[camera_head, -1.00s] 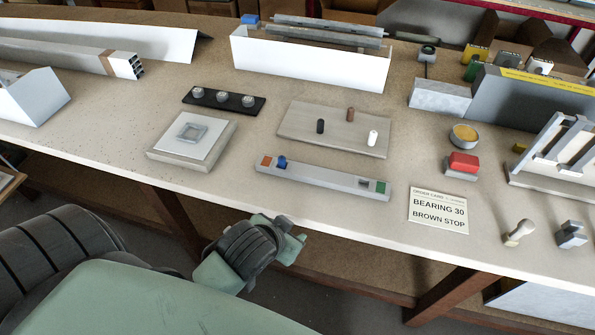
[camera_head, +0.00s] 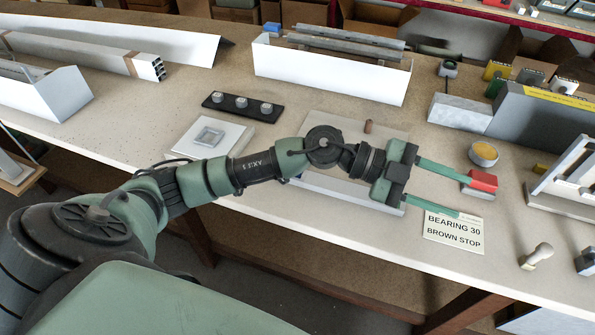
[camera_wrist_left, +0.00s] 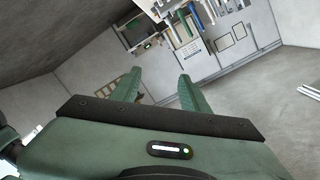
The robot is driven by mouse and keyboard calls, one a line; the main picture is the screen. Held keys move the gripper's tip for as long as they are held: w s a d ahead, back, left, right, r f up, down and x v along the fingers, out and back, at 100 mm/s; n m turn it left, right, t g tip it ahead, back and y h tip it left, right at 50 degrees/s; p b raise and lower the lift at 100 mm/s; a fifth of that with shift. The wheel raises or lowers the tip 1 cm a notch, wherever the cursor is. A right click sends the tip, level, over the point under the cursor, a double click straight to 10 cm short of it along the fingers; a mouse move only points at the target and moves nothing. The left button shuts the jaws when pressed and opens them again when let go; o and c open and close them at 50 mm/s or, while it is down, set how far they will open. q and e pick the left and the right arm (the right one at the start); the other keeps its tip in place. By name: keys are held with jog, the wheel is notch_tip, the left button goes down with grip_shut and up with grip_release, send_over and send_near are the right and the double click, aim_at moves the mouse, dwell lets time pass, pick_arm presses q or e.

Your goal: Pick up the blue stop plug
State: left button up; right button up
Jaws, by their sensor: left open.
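The blue stop plug does not show clearly now; my left arm covers the spot on the light profile (camera_head: 345,192) where a blue piece stood earlier. A brown plug (camera_head: 368,126) stands upright on the grey board (camera_head: 318,123), which is partly hidden. My left gripper (camera_head: 474,197) is open and empty, its fingers pointing right above the bench near the red-topped block (camera_head: 482,181) and the order card (camera_head: 454,231). The left wrist view shows both fingers (camera_wrist_left: 158,85) apart with nothing between them. My right gripper is in no view.
A white trough (camera_head: 330,74) stands behind. A yellow-topped tin (camera_head: 483,154) and a stamp (camera_head: 537,256) are at the right.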

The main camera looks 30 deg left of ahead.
pick_arm(q)
jog(key=w+a+f+g+y, duration=0.2)
jog(key=a+f+y, duration=0.4)
jog(key=a+f, duration=0.25)
jog(key=a+n+y, duration=0.1)
jog(key=a+y, duration=0.2)
jog(key=a, duration=0.5)
jog(key=a+n+g+y, duration=0.1)
jog(key=a+n+y, duration=0.1)
jog(key=a, duration=0.6)
jog(key=w+a+f+n+y, duration=0.1)
jog(key=a+y, duration=0.4)
jog(key=a, duration=0.3)
jog(key=shift+a+n+g, duration=0.4)
jog(key=shift+a, duration=0.35)
jog(key=f+p, duration=0.1)
jog(key=f, duration=0.1)
jog(key=f+p, duration=0.1)
jog(key=f, duration=0.1)
jog(key=f+p, duration=0.1)
jog(key=f, duration=0.1)
jog(key=shift+w+d+f, duration=0.1)
jog(key=shift+d+f, duration=0.1)
jog(key=shift+d, duration=0.05)
jog(key=shift+f, duration=0.6)
grip_shut()
